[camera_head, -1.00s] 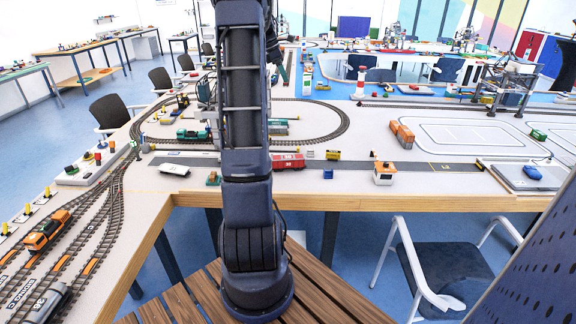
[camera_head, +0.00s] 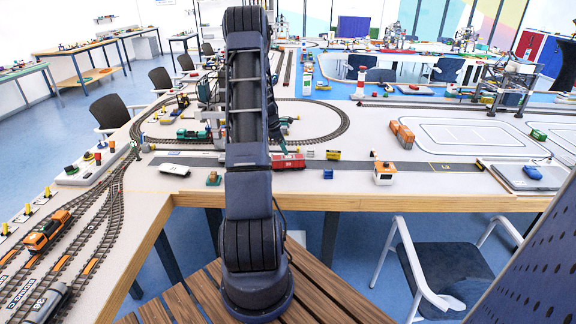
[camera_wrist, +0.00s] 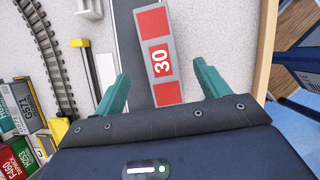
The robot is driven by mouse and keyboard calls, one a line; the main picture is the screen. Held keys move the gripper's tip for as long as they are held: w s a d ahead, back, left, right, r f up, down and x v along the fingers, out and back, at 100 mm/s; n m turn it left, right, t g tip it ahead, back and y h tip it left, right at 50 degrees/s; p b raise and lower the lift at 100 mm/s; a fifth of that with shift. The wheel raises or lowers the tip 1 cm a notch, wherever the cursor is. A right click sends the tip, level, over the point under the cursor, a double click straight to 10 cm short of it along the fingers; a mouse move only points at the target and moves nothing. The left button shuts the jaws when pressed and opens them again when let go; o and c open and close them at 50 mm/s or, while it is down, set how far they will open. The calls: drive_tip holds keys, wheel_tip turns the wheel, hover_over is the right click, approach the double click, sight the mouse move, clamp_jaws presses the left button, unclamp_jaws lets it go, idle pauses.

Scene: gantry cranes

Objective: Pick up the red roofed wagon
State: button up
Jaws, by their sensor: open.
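The red roofed wagon (camera_head: 289,161) stands on the dark strip near the front edge of the table, just right of my arm, which hides part of it. In the wrist view the wagon (camera_wrist: 161,58) shows from above, with a red and grey roof marked "30". My gripper (camera_wrist: 161,72) is open, with one green finger on each side of the wagon's line. The wagon reaches from between the fingers up past their tips. I see no contact. In the head view my gripper is mostly hidden behind my arm.
A yellow block (camera_head: 333,155) and a small white-and-orange kiosk (camera_head: 384,173) stand right of the wagon. The wrist view shows curved track (camera_wrist: 46,50) and the wooden table edge (camera_wrist: 266,50).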

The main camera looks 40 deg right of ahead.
sight(287, 157)
wheel_tip(287, 157, down, 3)
drive_tip(key=shift+x, duration=3.55)
drive_tip(key=shift+f, duration=0.2)
drive_tip(key=c, duration=1.2)
drive_tip(key=shift+r, duration=0.1)
